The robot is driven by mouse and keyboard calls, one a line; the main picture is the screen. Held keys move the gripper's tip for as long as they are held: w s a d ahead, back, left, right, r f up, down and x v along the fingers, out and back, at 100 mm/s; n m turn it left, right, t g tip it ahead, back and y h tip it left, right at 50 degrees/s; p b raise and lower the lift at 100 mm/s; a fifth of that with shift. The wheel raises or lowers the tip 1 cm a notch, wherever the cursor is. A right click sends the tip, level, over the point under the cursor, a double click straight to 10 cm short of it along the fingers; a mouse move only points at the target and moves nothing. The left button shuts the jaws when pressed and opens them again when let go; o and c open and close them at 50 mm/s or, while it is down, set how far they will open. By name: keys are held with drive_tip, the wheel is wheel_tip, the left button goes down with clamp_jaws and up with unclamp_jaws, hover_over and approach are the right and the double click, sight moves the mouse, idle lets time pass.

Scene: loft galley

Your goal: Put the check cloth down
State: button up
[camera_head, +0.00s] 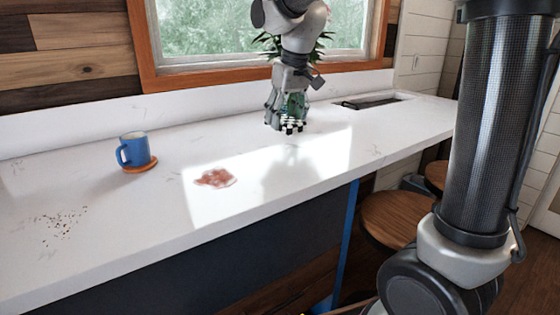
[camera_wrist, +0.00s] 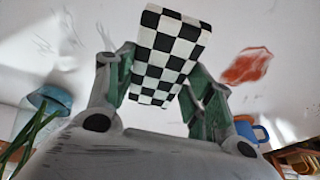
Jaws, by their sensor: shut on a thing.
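The black-and-white check cloth (camera_wrist: 165,55) is between the two fingers of my gripper (camera_wrist: 160,90) in the wrist view, sticking out past them. In the head view my gripper (camera_head: 286,122) points down over the white counter (camera_head: 120,195), towards its back edge below the window. Only a small piece of the cloth shows at the fingertips there. I cannot tell whether the cloth touches the counter.
A red-brown stain (camera_head: 215,178) and scattered crumbs (camera_head: 62,225) lie on the counter. A blue mug (camera_head: 133,149) stands on an orange coaster (camera_head: 141,166). A leafy plant in a bluish glass vase (camera_wrist: 48,100) is close beside my gripper. A dark recess (camera_head: 370,101) lies right.

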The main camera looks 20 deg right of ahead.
sight(290, 121)
wheel_tip(290, 121, down, 10)
idle(0.5)
drive_tip(key=shift+f, duration=0.1)
drive_tip(key=o, duration=1.1)
drive_tip(key=v, duration=1.2)
drive_tip(key=shift+s, duration=0.15)
drive_tip(key=s+d+f+m, duration=0.1)
drive_tip(key=s+d, duration=0.3)
drive_tip(key=s, duration=0.3)
drive_tip(key=s+d+f+m+t, duration=0.1)
drive_tip(key=s+d+f, duration=0.1)
drive_tip(key=s+d, duration=0.3)
drive_tip(key=s+d+f+m+h, duration=0.1)
drive_tip(key=s+d, duration=0.3)
drive_tip(key=s, duration=0.7)
drive_tip(key=shift+d+f+m, duration=0.3)
drive_tip(key=shift+f+m, duration=0.1)
drive_tip(key=shift+f, duration=0.1)
